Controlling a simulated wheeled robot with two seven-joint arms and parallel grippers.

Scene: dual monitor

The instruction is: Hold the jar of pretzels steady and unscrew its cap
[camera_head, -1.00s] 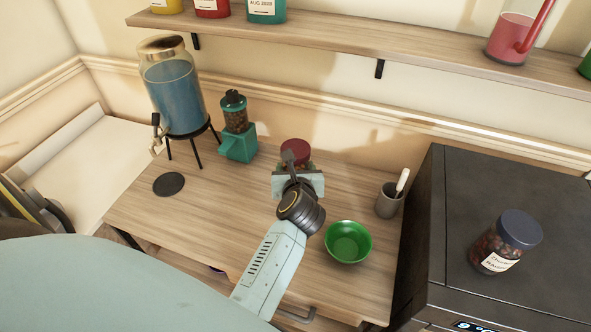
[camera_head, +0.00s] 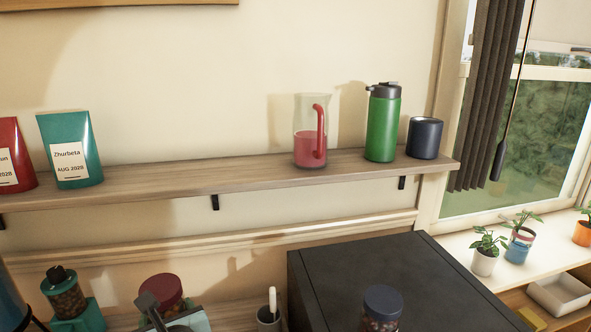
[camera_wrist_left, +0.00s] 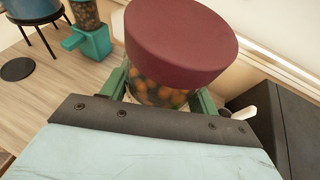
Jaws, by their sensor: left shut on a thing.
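A jar with a wide dark red cap (camera_head: 160,291) stands at the bottom left of the head view. In the left wrist view its cap (camera_wrist_left: 180,40) fills the top middle, with round orange-brown contents (camera_wrist_left: 158,92) under it. My left gripper (camera_wrist_left: 160,95) is shut on the jar body below the cap, one green finger on each side. In the head view only a bit of this gripper (camera_head: 180,322) shows at the bottom edge. A second jar with a navy cap (camera_head: 382,300) stands on the black appliance. I cannot read a label on either jar. My right gripper is not in view.
A black appliance (camera_head: 390,265) stands right of the gripped jar. A cup with a utensil (camera_head: 268,318) is between them. A teal dispenser (camera_head: 78,318) stands to the left. A wall shelf (camera_head: 240,178) holds bags, a red pitcher (camera_head: 310,148) and a green bottle (camera_head: 382,125).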

